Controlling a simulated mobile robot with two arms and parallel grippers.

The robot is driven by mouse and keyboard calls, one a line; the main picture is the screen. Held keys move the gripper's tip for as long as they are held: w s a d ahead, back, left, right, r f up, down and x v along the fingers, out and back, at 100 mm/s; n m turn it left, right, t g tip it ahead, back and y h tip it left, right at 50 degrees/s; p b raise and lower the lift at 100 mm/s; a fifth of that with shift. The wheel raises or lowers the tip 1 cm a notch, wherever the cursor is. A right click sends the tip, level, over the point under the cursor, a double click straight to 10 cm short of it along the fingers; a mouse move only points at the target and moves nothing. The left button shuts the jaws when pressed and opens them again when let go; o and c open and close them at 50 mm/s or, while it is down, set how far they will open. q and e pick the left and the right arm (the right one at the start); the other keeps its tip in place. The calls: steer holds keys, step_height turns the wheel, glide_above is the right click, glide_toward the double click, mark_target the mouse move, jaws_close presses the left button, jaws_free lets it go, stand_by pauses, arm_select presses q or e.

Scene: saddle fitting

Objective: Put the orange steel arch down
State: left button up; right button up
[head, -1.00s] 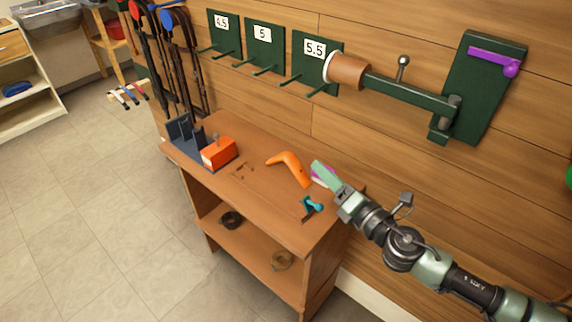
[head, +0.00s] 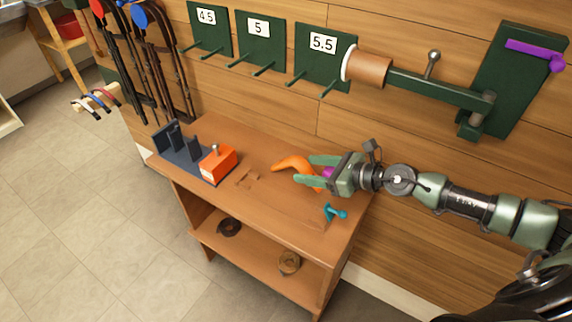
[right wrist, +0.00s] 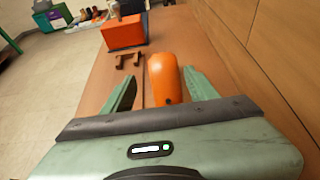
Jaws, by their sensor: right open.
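The orange steel arch (head: 289,162) lies on the wooden bench top, its bend toward the wall. It also shows in the right wrist view (right wrist: 162,78), where its near end is between my fingers. My right gripper (head: 314,171) is open, its two green fingers spread on either side of that end. In the right wrist view, the gripper (right wrist: 158,90) shows a gap beside the arch on both sides. Whether the gripper touches the arch cannot be told. My left gripper is not in view.
On the bench (head: 272,212) are an orange block (head: 217,164), a dark upright rack (head: 176,147), small brown pieces (head: 248,178) and a teal tool (head: 334,212). A purple thing is partly hidden by my gripper. A green wall arm (head: 435,92) juts out above.

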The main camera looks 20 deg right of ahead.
mark_target(303, 167)
steer(key=shift+w+a+f, duration=0.1)
steer(key=shift+w+a, duration=0.35)
steer(key=shift+w, duration=0.1)
steer(key=shift+p+x, duration=0.5)
steer(key=shift+x, duration=0.35)
steer(key=x, duration=0.3)
steer(key=shift+w, duration=0.5)
steer(key=shift+w+a+f+p, duration=0.3)
steer(key=shift+w, duration=0.05)
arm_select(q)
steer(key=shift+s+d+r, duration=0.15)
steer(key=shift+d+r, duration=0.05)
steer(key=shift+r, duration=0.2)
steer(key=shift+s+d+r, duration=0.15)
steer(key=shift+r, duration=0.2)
arm_select(e)
jaws_close()
